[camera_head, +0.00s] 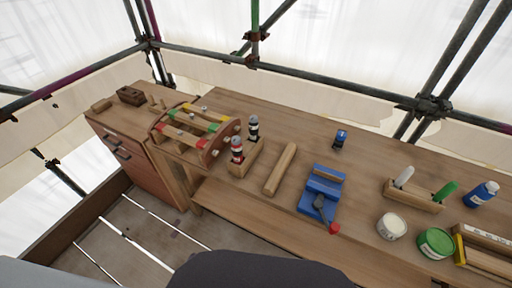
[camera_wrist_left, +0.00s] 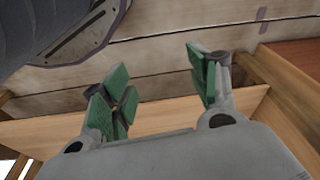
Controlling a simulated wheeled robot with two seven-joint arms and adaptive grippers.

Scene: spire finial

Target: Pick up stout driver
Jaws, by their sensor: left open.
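My left gripper (camera_wrist_left: 158,88) is open and empty in the left wrist view, its green-padded fingers apart. No tool lies between or near its fingers there. In the head view neither gripper shows. I cannot tell for sure which thing is the stout driver. Two short, thick banded pieces, one black and white (camera_head: 253,128) and one red, white and black (camera_head: 236,150), stand upright at a wooden block (camera_head: 248,160) on the bench (camera_head: 225,188). A white piece (camera_head: 404,177) and a green piece (camera_head: 445,191) stand in another block (camera_head: 412,198).
A blue vise-like tool (camera_head: 322,190) with a red-tipped handle sits mid-bench. A wooden rack (camera_head: 190,130) is at left. Scaffold poles stand behind.

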